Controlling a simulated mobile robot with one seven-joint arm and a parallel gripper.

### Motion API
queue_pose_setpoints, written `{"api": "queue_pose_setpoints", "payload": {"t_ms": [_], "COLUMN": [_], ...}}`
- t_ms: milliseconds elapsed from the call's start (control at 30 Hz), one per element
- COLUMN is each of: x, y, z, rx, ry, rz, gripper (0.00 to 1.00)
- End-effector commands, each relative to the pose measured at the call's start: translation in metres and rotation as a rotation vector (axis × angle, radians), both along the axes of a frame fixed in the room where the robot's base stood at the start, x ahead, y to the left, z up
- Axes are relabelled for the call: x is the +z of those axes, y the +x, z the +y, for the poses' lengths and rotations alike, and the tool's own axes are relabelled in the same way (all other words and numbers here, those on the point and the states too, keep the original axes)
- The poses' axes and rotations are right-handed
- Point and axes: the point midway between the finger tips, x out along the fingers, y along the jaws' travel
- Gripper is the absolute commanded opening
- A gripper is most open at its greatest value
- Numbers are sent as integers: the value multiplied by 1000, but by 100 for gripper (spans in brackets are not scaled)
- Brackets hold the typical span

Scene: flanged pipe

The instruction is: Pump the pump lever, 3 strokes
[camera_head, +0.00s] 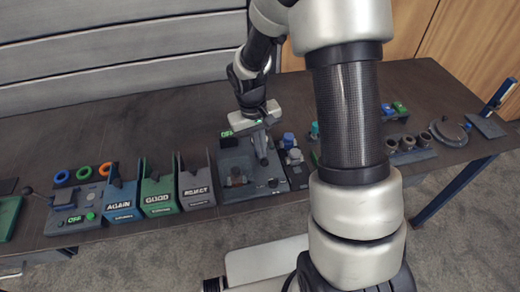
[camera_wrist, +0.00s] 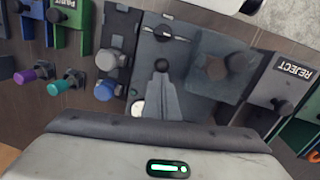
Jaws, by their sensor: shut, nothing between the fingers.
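My gripper (camera_head: 264,160) is shut and empty. It points down over the dark grey station at the table's middle. In the wrist view its closed fingers (camera_wrist: 160,97) form a grey wedge below a small dark round knob (camera_wrist: 162,65) on that station. I cannot tell whether they touch the knob or whether it belongs to the pump lever. In the head view my gripper hides part of the station (camera_head: 275,187). A dark lever with a ball end (camera_head: 28,191) sticks out at the far left, beside a grey box with a green OFF sign; I cannot tell its function.
A reject bin (camera_head: 196,190), a green good bin (camera_head: 159,195) and a blue again bin (camera_head: 121,200) stand left of the station. A blue knob (camera_head: 288,138) is close on its right. Grey cups (camera_head: 407,143) stand further right. My arm hides part of the table.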

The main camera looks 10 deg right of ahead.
Motion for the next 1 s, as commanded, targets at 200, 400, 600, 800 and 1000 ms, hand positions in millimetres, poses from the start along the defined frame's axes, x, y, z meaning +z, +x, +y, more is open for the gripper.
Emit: {"api": "queue_pose_setpoints", "payload": {"t_ms": [200, 400, 600, 800, 1000], "x": [-19, -18, -19, -8, 26], "y": [-15, -19, -20, -16, -4], "z": [0, 0, 0, 0, 2], "rx": [1, -1, 0, -1, 0], "ry": [0, 1, 1, 1, 2], "rz": [-65, -62, -59, -61, -69], "gripper": [0, 0, 0, 0, 0]}}
